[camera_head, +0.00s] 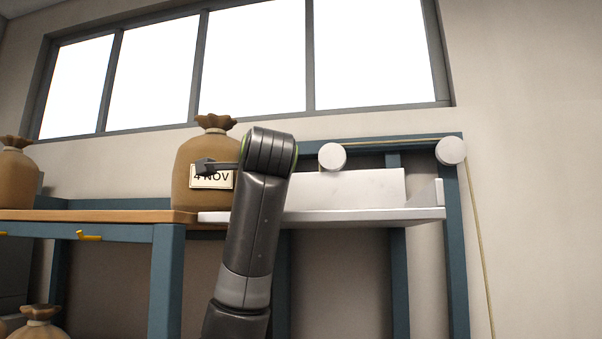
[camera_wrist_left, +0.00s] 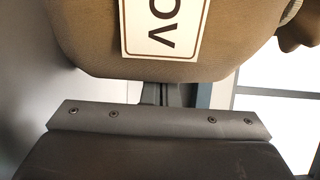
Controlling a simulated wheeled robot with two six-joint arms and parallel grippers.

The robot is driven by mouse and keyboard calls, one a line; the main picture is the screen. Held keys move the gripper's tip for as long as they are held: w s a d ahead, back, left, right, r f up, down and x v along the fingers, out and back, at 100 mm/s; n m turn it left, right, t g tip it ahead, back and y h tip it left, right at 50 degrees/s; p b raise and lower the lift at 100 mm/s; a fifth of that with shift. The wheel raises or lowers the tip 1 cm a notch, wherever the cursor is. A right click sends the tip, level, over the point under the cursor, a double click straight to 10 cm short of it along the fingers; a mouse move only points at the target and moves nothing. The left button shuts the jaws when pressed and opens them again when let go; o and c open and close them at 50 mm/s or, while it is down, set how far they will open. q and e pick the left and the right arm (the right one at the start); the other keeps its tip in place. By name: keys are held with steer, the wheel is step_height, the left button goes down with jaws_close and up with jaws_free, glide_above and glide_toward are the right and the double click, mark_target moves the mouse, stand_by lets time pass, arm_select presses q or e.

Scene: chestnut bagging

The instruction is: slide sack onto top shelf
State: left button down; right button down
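A brown cloth sack (camera_head: 205,148) with a tied top and a "4 NOV" label stands upright where the wooden top shelf (camera_head: 100,216) meets a white platform (camera_head: 330,216). My left gripper (camera_head: 204,167) is in front of the sack, against or very near its label. In the left wrist view the sack (camera_wrist_left: 90,40) fills the upper part, with part of the label showing. The fingers (camera_wrist_left: 160,94) appear there as one narrow dark piece, together and not around the sack. My forearm hides part of the platform. My right gripper is out of view.
Another tied sack (camera_head: 18,172) stands on the shelf's left end, with free shelf between the two. A sack (camera_head: 40,323) sits low at the left. Yellow hooks (camera_head: 89,236) hang under the shelf edge. White pulleys (camera_head: 332,156) and a rope are at the right.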

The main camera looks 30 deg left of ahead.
arm_select(q)
steer(key=shift+s+a+b, duration=0.15)
steer(key=shift+s+a, duration=0.1)
steer(key=shift+a, duration=0.6)
steer(key=shift+s+a+b, duration=0.2)
steer(key=shift+s+a, duration=0.05)
steer(key=shift+a, duration=0.55)
steer(key=shift+s+a+b, duration=0.15)
steer(key=shift+s+a, duration=0.1)
steer(key=shift+a, duration=0.6)
steer(key=shift+w+a, duration=0.15)
steer(key=shift+w, duration=0.05)
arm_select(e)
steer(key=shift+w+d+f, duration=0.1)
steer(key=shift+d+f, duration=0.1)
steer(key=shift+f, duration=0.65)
